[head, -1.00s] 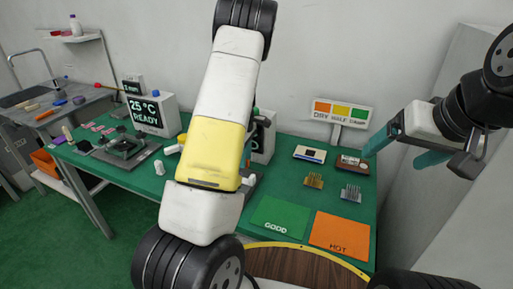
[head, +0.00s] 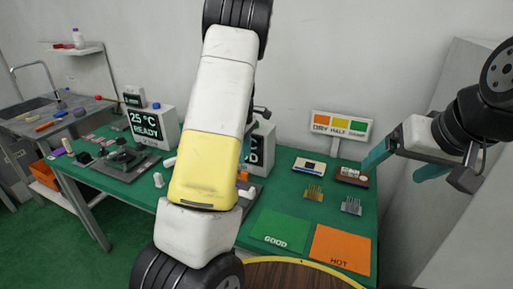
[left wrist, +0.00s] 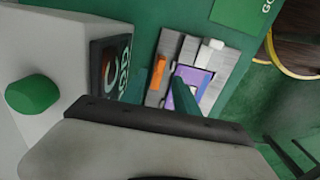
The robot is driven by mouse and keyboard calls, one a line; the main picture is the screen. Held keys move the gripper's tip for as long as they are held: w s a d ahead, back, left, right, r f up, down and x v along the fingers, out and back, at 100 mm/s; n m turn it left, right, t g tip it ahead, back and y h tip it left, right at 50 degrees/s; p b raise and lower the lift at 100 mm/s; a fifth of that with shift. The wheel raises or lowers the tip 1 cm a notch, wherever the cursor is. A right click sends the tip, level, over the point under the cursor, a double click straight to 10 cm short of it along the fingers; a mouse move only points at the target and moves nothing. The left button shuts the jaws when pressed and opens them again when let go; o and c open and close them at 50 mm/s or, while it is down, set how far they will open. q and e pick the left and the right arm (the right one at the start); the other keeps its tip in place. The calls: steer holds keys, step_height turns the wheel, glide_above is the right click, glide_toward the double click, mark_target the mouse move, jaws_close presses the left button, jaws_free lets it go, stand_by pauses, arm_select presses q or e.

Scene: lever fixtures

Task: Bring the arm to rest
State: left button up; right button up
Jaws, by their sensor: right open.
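My left arm (head: 212,125) crosses the middle of the head view and hides its own gripper there. The fixture holds a purple plate (left wrist: 196,82), an orange piece (left wrist: 158,72) and a white block (left wrist: 212,48). I cannot tell whether the finger touches it, or whether the jaws are open. My right gripper (head: 392,172) is open and empty, raised at the right, beyond the table's right edge in the picture.
A white display box (head: 150,125) reads 25 °C READY, beside a dark lever fixture (head: 122,160). A green mat (head: 282,228) and an orange mat (head: 340,250) lie on the green table. A box with a green knob (left wrist: 32,95) stands close in the left wrist view.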

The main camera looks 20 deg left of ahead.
arm_select(q)
steer(key=s+d+r+m+t+h, duration=0.15)
steer(key=s+d+r+m, duration=0.35)
steer(key=s+r, duration=0.5)
steer(key=s+d+r+m+t+h, duration=0.1)
steer(key=s+d+r+m+t, duration=0.2)
steer(key=s+r+m, duration=0.55)
steer(key=s+d+r+m+t, duration=0.1)
steer(key=s+d+r+m, duration=0.1)
steer(key=s, duration=0.8)
steer(key=shift+d+r+m+t, duration=0.15)
steer(key=shift+r+m+t, duration=0.2)
steer(key=shift+r+m, duration=0.35)
